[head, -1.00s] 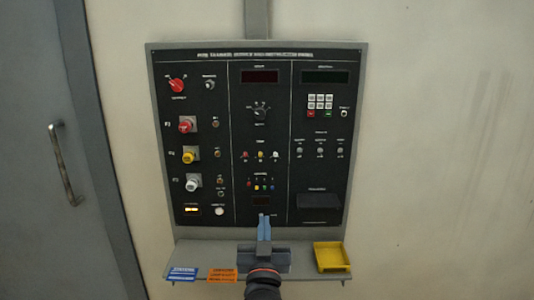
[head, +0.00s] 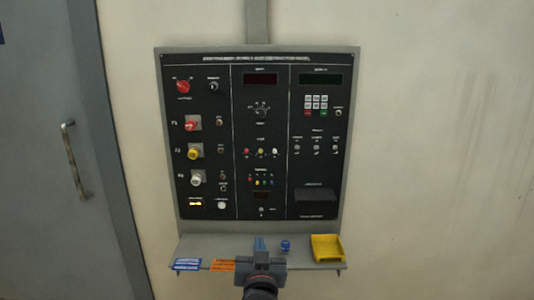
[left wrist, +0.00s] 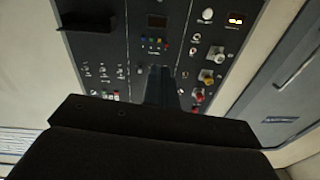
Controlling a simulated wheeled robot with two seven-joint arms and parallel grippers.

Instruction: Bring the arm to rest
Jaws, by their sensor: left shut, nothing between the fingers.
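My left gripper (head: 259,244) is at the bottom middle of the head view, in front of the grey shelf (head: 220,252) below the panel. Its fingers are shut with nothing between them. In the left wrist view the gripper (left wrist: 160,85) points at the black control panel (left wrist: 190,25), apart from it. The panel (head: 262,215) also stands upright on the wall in the head view. My right gripper is in neither view.
On the shelf are a blue label (head: 187,264), an orange label (head: 222,265), a small blue round object (head: 285,246) and a yellow tray (head: 326,248). A grey door with a handle (head: 74,158) is at the left. The wall (head: 430,150) at the right is bare.

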